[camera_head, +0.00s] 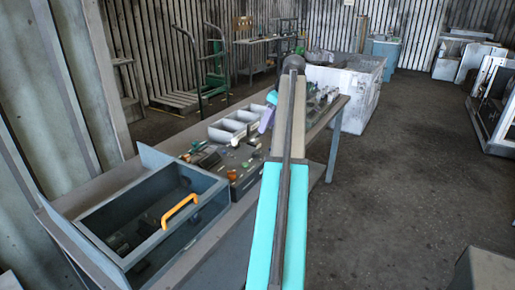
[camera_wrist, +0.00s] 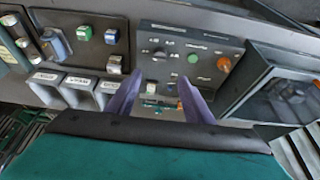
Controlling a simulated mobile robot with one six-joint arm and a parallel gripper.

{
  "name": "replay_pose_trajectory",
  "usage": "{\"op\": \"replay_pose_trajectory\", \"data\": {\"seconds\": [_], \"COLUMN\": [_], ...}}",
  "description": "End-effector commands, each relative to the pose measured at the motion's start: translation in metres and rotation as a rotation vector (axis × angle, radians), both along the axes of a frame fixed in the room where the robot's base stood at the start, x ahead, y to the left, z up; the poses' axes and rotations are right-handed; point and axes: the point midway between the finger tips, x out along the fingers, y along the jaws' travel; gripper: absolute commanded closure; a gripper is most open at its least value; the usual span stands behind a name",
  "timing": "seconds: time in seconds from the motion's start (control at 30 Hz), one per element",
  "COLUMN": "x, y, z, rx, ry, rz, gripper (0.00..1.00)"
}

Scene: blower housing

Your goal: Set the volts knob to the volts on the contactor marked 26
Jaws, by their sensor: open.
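A dark control panel (camera_wrist: 178,42) shows ahead of my gripper in the wrist view. It carries a small dark knob (camera_wrist: 158,55) among pale markings, a green button (camera_wrist: 193,57) and an orange knob (camera_wrist: 223,63). The markings are too small to read, so I cannot tell which control is the volts knob. My gripper (camera_wrist: 160,91) is open, its two purple fingers apart in front of the panel's lower part, with nothing seen held. In the head view my gripper (camera_head: 268,113) is above the bench, partly hidden by my arm. No contactor marked 26 can be made out.
A dark board (camera_wrist: 82,42) with blue, green and white parts is left of the panel. Labelled grey bins (camera_wrist: 79,91) stand below it. In the head view, an open grey box (camera_head: 105,218) with an orange handle (camera_head: 180,211) sits on the near bench.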

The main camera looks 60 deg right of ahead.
Motion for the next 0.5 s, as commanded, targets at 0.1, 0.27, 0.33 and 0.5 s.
{"op": "replay_pose_trajectory", "data": {"seconds": [0.1, 0.27, 0.33, 0.5], "x": [-0.001, 0.0, 0.002, 0.009], "y": [-0.002, -0.002, -0.002, -0.002], "z": [-0.001, -0.008, -0.013, -0.03], "rx": [0.0, 0.002, 0.002, 0.002], "ry": [0.0, 0.001, 0.001, 0.001], "rz": [-0.003, -0.005, -0.005, -0.005], "gripper": [0.53, 0.53, 0.53, 0.53]}}
